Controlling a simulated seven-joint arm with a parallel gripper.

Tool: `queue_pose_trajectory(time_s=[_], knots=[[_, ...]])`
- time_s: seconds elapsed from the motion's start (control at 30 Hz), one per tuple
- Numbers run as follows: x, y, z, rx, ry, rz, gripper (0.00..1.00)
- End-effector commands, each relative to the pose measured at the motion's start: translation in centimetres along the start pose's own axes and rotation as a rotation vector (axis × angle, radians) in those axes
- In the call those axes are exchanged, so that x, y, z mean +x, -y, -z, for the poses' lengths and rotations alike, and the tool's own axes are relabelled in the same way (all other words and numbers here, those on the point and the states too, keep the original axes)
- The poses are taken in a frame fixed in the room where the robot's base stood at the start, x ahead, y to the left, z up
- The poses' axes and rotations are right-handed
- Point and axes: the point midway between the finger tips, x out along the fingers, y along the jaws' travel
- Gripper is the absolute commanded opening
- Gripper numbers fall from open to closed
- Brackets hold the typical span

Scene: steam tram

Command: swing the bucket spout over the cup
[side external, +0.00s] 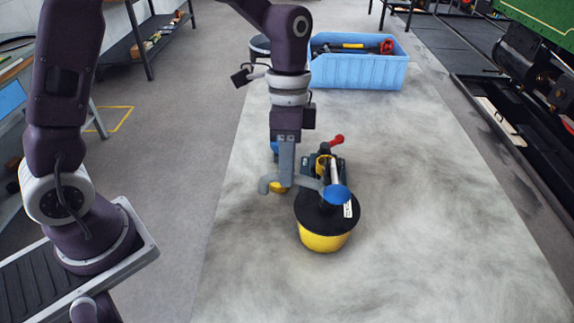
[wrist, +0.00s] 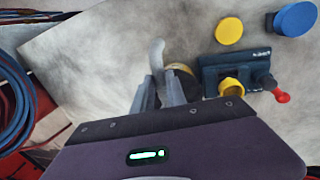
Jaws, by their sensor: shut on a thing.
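The bucket (side external: 324,238) has a yellow base, a black top and a blue disc above it. It stands upright on the grey surface; only a dark and yellow sliver shows in the wrist view. A grey bent spout (side external: 265,184) extends left from it at the bottom of my gripper (side external: 285,180). In the wrist view, my gripper (wrist: 171,90) has its fingers close together on the spout (wrist: 157,52), whose end points up the picture. A yellow round thing (wrist: 229,31) and a blue one (wrist: 297,19) lie beyond; I cannot tell which is the cup.
A dark block (wrist: 208,70) carries a yellow ring-like part (wrist: 232,86) and a red-knobbed lever (wrist: 281,96); it stands behind the bucket. A light-blue crate (side external: 358,72) of tools is at the back. The surface is clear in front and right.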

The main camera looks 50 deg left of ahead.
Motion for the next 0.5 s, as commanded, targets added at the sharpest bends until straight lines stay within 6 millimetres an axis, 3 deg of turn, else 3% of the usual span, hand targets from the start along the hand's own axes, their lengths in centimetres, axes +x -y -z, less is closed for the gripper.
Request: queue_pose_trajectory(time_s=[0.5], knots=[[-0.12, 0.19, 0.06, 0.020, 0.002, 0.001, 0.00]])
